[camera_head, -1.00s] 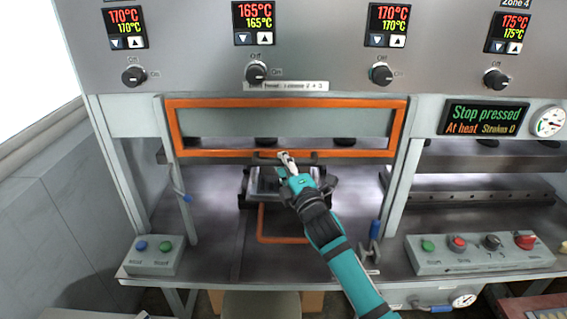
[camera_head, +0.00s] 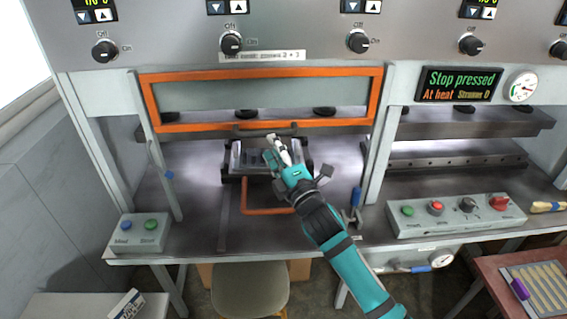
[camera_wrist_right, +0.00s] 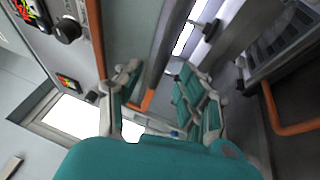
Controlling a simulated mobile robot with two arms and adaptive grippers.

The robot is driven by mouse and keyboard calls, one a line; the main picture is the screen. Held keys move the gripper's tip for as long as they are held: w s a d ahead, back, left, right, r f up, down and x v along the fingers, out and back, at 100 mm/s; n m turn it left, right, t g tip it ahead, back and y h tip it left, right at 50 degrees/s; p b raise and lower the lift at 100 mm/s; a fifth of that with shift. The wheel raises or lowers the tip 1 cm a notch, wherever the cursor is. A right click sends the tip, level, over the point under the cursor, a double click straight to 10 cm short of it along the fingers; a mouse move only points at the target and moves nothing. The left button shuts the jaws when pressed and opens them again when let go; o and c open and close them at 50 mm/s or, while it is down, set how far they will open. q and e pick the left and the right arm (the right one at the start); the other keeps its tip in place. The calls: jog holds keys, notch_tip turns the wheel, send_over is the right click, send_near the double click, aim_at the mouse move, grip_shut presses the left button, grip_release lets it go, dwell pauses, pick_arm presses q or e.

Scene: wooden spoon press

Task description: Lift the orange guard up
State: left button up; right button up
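The orange guard (camera_head: 205,127) is a rectangular frame around a grey pane, upright across the front of the left press opening. A dark handle bar (camera_head: 250,131) runs along its lower edge. My right gripper (camera_head: 273,146) is just below this handle in the head view. In the right wrist view my right gripper (camera_wrist_right: 160,72) has its fingers apart, with a dark grey bar (camera_wrist_right: 168,45), likely the handle, running near and between the tips; contact cannot be told. An orange edge of the guard (camera_wrist_right: 147,101) shows behind it. My left gripper is not in view.
Below the guard, a dark mould tray (camera_head: 240,161) with an orange loop handle (camera_head: 248,209) sits on the metal table. A two-button box (camera_head: 138,235) is at left, a control box (camera_head: 450,216) at right. A stool (camera_head: 250,285) stands in front.

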jog(key=v, duration=0.5)
jog(key=shift+s+d, duration=0.1)
jog(key=shift+s, duration=0.2)
